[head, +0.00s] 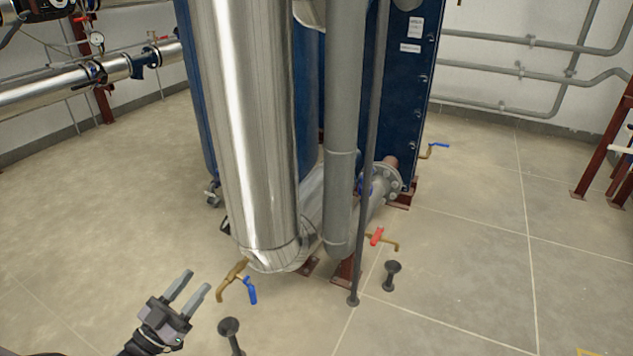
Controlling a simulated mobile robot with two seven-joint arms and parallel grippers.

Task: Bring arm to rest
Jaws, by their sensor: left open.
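My left gripper (189,293) is at the lower left, with its arm coming in from the bottom edge. Its two grey fingers are apart and nothing is between them. It points up and to the right, towards a brass tap with a blue handle (251,291), and shows apart from it. My right gripper is not in view.
A large shiny metal pipe (252,130) and a grey pipe (342,130) stand before a blue plate exchanger (405,100). A red-handled valve (377,237) and black floor funnels (391,275) are low down. The tiled floor at right (480,240) is clear.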

